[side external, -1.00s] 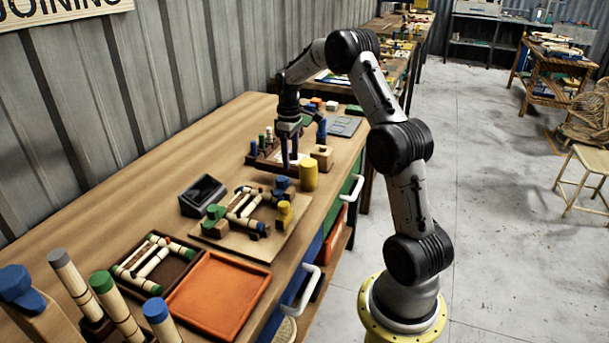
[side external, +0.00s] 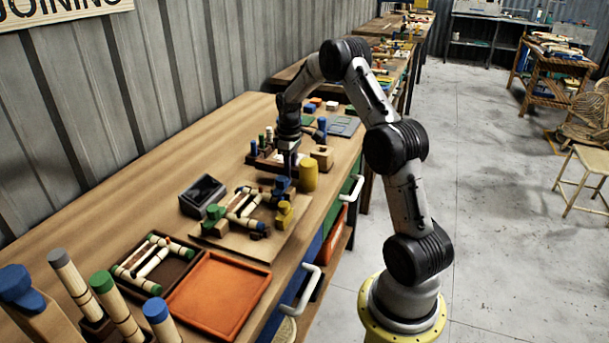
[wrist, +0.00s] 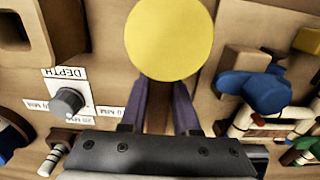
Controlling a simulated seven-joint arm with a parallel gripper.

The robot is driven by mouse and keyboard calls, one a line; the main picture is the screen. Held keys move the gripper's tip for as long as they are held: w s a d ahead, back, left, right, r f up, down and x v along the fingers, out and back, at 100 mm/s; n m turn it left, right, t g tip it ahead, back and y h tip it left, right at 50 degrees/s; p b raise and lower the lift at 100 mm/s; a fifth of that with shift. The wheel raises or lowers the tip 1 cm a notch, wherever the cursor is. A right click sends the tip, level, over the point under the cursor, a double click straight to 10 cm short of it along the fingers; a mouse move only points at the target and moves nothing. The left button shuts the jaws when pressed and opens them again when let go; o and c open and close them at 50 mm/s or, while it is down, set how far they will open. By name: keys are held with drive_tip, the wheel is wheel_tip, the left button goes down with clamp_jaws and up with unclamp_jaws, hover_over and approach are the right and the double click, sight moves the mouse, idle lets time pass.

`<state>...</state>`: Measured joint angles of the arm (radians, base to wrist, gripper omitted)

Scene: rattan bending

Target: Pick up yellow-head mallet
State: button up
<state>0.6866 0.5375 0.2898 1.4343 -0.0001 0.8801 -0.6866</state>
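The yellow-head mallet (side external: 308,176) lies on the bench near its front edge, its round yellow head standing up like a short cylinder. In the wrist view the yellow face (wrist: 169,40) is at top centre, and its brown handle (wrist: 158,108) runs down toward my gripper. My gripper (side external: 287,172) is low, left of the head in the side view. Its two purple fingers (wrist: 159,100) stand on either side of the handle and look open. Firm contact cannot be made out. The fingertips are partly hidden in the side view.
A depth dial (wrist: 68,102) with labels is left of the fingers. A blue-capped piece (wrist: 262,90) and a board with a rattan frame (side external: 270,240) lie close by. A wooden block (side external: 322,157) is behind the mallet. An orange tray (side external: 218,296) and a black holder (side external: 203,192) are nearer the camera.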

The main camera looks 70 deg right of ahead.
clamp_jaws()
drive_tip(key=shift+r, duration=0.15)
